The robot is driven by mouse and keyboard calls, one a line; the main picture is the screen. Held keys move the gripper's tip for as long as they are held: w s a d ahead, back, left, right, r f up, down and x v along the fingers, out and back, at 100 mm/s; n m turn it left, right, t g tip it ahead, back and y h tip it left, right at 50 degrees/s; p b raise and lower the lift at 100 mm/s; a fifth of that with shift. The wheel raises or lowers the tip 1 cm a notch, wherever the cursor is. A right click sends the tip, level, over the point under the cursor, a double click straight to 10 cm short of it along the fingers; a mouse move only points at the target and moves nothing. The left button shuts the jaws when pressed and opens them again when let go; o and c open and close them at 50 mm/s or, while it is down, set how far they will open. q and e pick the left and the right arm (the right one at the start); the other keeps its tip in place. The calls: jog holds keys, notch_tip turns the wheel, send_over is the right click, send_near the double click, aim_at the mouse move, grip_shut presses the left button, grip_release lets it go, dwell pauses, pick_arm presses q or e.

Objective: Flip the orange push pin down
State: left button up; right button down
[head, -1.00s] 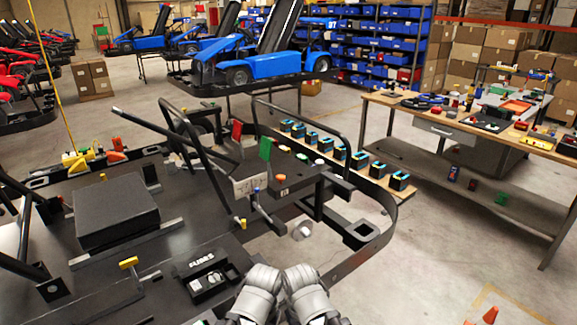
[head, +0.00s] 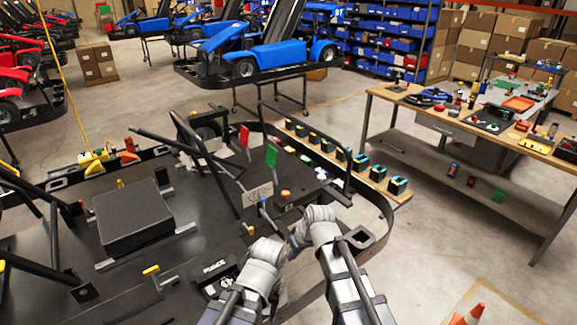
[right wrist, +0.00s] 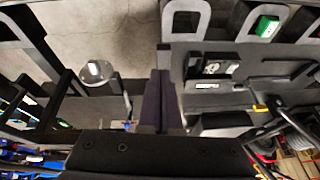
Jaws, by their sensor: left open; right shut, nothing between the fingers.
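The orange push pin appears to be the round orange knob (head: 286,194) on the kart's dark frame in the head view. It stands near a white card (head: 257,194) and a green flag-like plate (head: 271,156). My right gripper (head: 312,216) is just below and right of the knob, its fingers mostly hidden by its own wrist. In the right wrist view its dark fingers (right wrist: 163,75) are shut with nothing between them. My left gripper (head: 264,247) is lower, below the knob, and open; its fingertips are hard to make out. I see no contact with the knob.
A black box (head: 132,212) sits on the kart floor at the left. A yellow-handled lever (head: 151,270) stands in front of it. A black fuse box (head: 216,268) is beside my left arm. The kart's bumper (head: 387,215) curves around the right side. A workbench (head: 450,127) stands farther right.

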pick_arm(q)
notch_tip(320, 180, up, 14)
jog(key=p, duration=1.1)
pick_arm(e)
jog(key=w+d+r+n+t+y, duration=0.1)
jog(key=w+d+r+t+y, duration=0.1)
jog(key=w+r, duration=1.3)
notch_tip(320, 180, up, 4)
jog(key=shift+w+d+r+t, duration=0.1)
jog(key=shift+w+d+t, duration=0.35)
jog(key=shift+t, duration=0.55)
jog(key=b, duration=0.7)
send_over(284, 191)
jog(key=s+d, duration=0.2)
notch_tip(284, 191, down, 7)
jog(key=shift+s+a+f, duration=0.1)
jog(key=shift+s, duration=0.05)
notch_tip(284, 191, down, 3)
jog(key=b, duration=0.3)
jog(key=shift+a+f, duration=0.1)
jog(key=shift+a, duration=0.05)
pick_arm(q)
notch_tip(284, 191, down, 11)
jog(key=shift+b, duration=0.35)
pick_arm(e)
jog(key=shift+f, duration=0.4)
